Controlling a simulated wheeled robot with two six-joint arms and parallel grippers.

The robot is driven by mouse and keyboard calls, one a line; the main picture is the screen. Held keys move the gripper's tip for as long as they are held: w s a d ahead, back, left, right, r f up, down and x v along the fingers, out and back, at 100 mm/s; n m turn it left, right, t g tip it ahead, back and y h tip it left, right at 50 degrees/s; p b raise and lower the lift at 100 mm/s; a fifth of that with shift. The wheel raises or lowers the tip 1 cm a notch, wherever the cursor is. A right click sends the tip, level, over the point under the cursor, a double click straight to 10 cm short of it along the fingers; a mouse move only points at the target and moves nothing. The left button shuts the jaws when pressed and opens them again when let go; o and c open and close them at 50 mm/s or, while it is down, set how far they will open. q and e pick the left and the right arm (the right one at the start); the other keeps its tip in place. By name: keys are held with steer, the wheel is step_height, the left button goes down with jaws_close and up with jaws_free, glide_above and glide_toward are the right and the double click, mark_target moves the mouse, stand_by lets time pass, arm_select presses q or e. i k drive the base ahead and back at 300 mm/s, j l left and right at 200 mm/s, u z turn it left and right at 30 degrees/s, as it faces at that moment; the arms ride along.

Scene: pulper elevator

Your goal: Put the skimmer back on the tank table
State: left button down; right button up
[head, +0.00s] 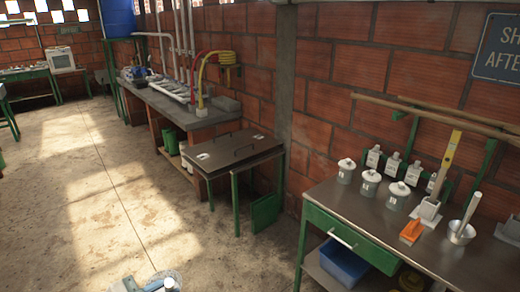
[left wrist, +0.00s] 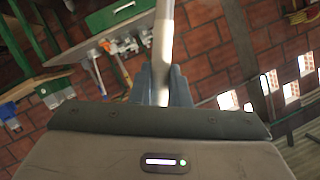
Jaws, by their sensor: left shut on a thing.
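In the left wrist view my left gripper (left wrist: 160,84), with blue-grey fingers, is shut on a pale, straight handle (left wrist: 164,28), which appears to be the skimmer's. The handle runs up out of the picture; the skimmer's head cannot be made out. In the head view pale blue and whitish parts of my left gripper (head: 147,284) show at the bottom edge, mostly cut off. A dark-topped table with green legs (head: 236,150) stands at mid-picture, and a long grey counter (head: 163,103) lies behind it. I cannot tell which is the tank table. My right gripper is out of view.
A green-framed bench (head: 447,252) at right carries white-lidded jars (head: 370,182), an orange scraper (head: 411,231) and a metal cup (head: 461,232). A blue tank (head: 118,18) stands at the back left. The sunlit floor (head: 95,190) at left is clear.

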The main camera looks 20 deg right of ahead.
mark_target(384, 232)
steer(key=k+l+z, duration=0.1)
steer(key=z, duration=1.35)
